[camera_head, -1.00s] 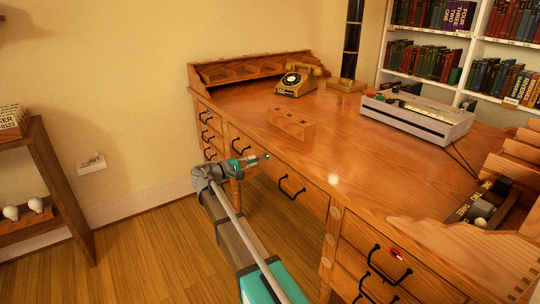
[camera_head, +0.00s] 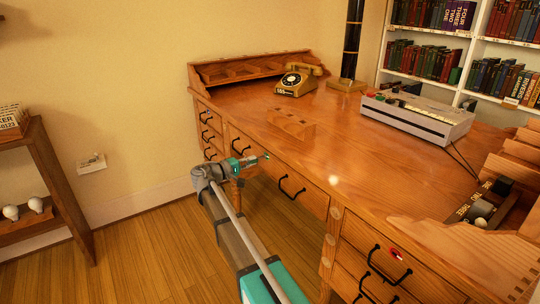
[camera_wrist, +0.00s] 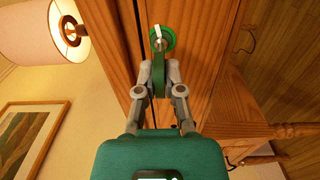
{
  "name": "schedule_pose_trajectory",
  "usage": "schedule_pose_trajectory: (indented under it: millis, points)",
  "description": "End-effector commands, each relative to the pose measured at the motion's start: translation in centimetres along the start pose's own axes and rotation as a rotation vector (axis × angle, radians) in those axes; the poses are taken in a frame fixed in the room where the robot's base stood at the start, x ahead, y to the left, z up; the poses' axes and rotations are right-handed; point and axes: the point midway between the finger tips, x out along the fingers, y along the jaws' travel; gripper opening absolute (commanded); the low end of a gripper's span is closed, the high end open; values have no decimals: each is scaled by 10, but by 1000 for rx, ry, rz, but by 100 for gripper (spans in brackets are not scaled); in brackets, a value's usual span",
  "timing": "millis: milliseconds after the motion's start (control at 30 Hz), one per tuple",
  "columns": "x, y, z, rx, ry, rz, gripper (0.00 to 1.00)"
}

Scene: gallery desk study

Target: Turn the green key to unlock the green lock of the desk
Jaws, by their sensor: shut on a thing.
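The green lock (camera_wrist: 166,38) is a round green piece on the desk's wooden front, with a pale bar across its middle. The green key (camera_wrist: 158,78) reaches from between my fingers up to the lock; how deep it sits is hard to tell. My gripper (camera_wrist: 159,70) is shut on the key. In the head view my gripper (camera_head: 259,159) is at the front edge of the wooden desk (camera_head: 300,160), by the upper drawers on the left. There the key and lock are tiny and mostly hidden.
Black drawer handles (camera_head: 291,188) stick out from the desk front. A wooden shelf (camera_head: 62,185) stands at the left. The floor between is clear.

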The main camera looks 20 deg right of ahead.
Motion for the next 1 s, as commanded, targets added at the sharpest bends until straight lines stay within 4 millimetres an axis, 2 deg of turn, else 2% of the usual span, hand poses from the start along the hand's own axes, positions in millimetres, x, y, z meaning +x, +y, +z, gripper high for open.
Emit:
schedule_pose_trajectory:
  millis: [333,567,733,767,800,967,1000]
  points:
    - [0,1,-1,11,2,3,0]
    - [0,1,-1,121,2,3,0]
    - [0,1,0,116,2,3,0]
    - [0,1,0,116,2,3,13]
    - [0,1,0,116,1,3,20]
    - [0,0,0,115,1,2,50]
    - [0,0,0,115,1,2,51]
